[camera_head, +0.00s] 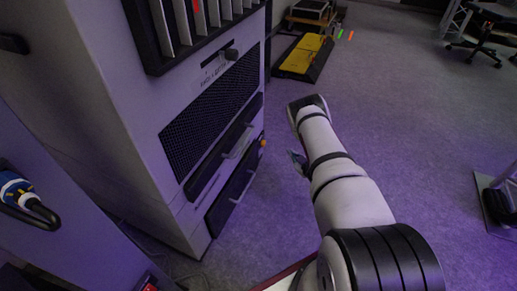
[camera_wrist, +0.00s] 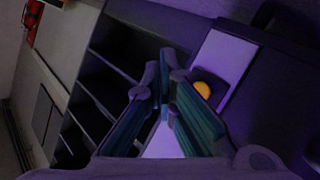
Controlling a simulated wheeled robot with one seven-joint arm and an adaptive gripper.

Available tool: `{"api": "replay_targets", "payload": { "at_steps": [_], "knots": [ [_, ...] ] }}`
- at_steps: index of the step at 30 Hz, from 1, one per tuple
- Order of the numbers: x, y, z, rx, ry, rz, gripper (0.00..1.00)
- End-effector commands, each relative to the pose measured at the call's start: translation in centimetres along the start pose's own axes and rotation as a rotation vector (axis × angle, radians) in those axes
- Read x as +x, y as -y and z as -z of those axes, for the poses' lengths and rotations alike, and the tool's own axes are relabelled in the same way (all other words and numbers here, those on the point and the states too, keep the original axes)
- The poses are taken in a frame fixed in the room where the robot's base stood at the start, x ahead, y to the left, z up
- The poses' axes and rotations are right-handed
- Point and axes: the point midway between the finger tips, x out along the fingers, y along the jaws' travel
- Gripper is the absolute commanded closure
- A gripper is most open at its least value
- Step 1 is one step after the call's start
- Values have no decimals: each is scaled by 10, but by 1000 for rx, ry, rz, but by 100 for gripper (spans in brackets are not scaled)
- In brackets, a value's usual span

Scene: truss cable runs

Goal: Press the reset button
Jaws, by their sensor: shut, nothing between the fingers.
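A round orange-yellow button (camera_head: 262,143) sticks out from the right edge of the grey cabinet, beside its lower drawers. It also shows in the wrist view as a bright orange round cap (camera_wrist: 202,89) set in a dark surround, right of the fingers. I cannot read a label that marks it as the reset button. My gripper (camera_wrist: 166,70) is shut and empty, with its teal-sided fingers together, left of the orange cap in that view. The fingers look apart from it, but the gap's depth is hard to judge. In the head view my arm hides most of the gripper.
The tall grey cabinet (camera_head: 110,95) has a black mesh panel (camera_head: 210,120) and protruding drawer handles (camera_head: 240,185). A yellow-and-black platform (camera_head: 304,58) lies on the floor behind. Blue plug-like parts (camera_head: 15,190) sit at left. Floor right of my arm is largely clear.

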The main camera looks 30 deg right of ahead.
Motion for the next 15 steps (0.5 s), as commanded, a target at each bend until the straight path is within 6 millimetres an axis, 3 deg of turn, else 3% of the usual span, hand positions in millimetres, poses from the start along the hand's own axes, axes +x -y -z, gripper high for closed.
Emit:
{"api": "replay_targets", "payload": {
  "at_steps": [15],
  "knots": [
    [2,4,0,0,-4,2,100]
  ]
}}
